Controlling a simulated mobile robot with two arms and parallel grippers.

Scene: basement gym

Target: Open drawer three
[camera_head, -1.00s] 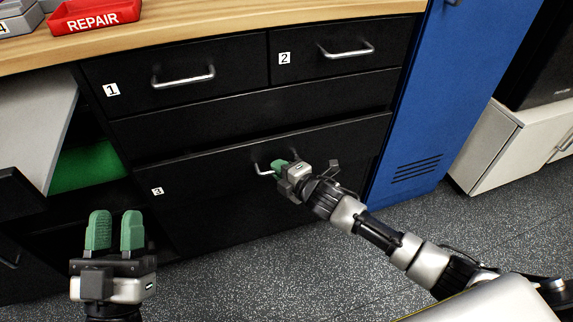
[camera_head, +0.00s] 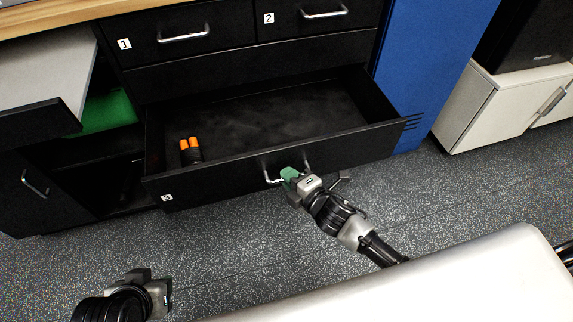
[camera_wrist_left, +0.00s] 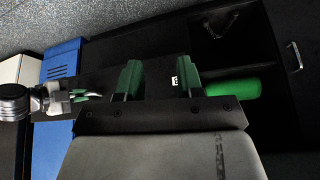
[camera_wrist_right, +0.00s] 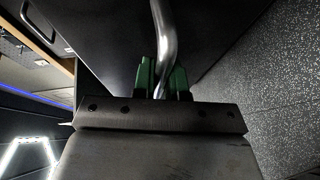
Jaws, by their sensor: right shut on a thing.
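Drawer three (camera_head: 230,172), black with a white "3" label (camera_head: 167,198), stands pulled out from the cabinet with its inside showing. Its silver bar handle (camera_head: 268,173) is on the front. My right gripper (camera_head: 287,177) is shut on this handle; in the right wrist view the handle bar (camera_wrist_right: 165,45) passes between the green fingers (camera_wrist_right: 160,78). My left gripper is low at the left in the head view, its fingertips hidden there. In the left wrist view its green fingers (camera_wrist_left: 158,80) are apart with nothing between them.
Two orange-and-black cylinders (camera_head: 190,150) lie in the drawer's left part. Drawers one (camera_head: 185,37) and two (camera_head: 322,14) above are shut. Grey floor (camera_head: 230,240) is clear in front.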

